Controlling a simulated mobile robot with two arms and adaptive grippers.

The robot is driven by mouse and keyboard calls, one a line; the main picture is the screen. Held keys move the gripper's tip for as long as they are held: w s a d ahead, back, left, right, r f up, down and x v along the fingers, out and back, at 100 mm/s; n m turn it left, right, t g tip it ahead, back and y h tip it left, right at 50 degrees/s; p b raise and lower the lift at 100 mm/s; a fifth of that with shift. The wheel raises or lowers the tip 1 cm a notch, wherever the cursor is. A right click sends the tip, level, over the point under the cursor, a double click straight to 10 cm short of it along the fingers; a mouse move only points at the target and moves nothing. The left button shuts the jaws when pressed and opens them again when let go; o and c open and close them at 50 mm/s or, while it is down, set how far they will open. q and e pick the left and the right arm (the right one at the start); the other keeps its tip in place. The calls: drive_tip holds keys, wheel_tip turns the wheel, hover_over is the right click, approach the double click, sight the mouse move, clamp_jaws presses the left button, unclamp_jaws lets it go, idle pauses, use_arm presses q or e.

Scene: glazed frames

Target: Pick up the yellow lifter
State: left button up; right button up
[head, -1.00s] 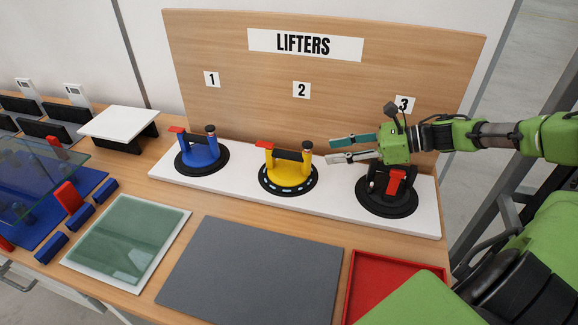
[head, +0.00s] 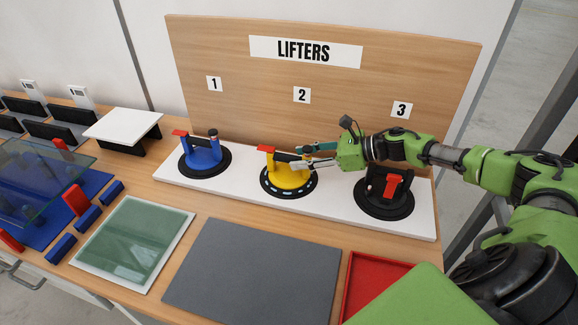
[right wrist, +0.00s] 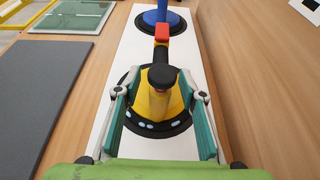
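The yellow lifter (head: 284,178) stands upright in the middle of a white board, under label 2. It has a black round base, a dark handle bar and a red lever on its left. My right gripper (head: 299,156) has come in from the right at handle height. In the right wrist view, the open fingers of this gripper (right wrist: 160,95) lie on either side of the near post of the yellow lifter (right wrist: 174,104), with visible gaps. The finger tips partly cover the handle's right end in the head view. My left gripper is not in view.
A blue lifter (head: 201,155) stands to the left, and a black lifter (head: 382,205) with a red lever stands to the right, below my right arm. A wooden panel (head: 240,110) rises behind. A grey mat (head: 250,275) and a red tray (head: 375,272) lie in front.

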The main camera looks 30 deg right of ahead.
sight(294, 158)
drive_tip(key=shift+p+x, duration=0.45)
drive_tip(key=shift+x, duration=1.05)
drive_tip(key=shift+r, duration=0.1)
clamp_jaws()
drive_tip(key=shift+w+r, duration=0.15)
drive_tip(key=shift+r, duration=0.1)
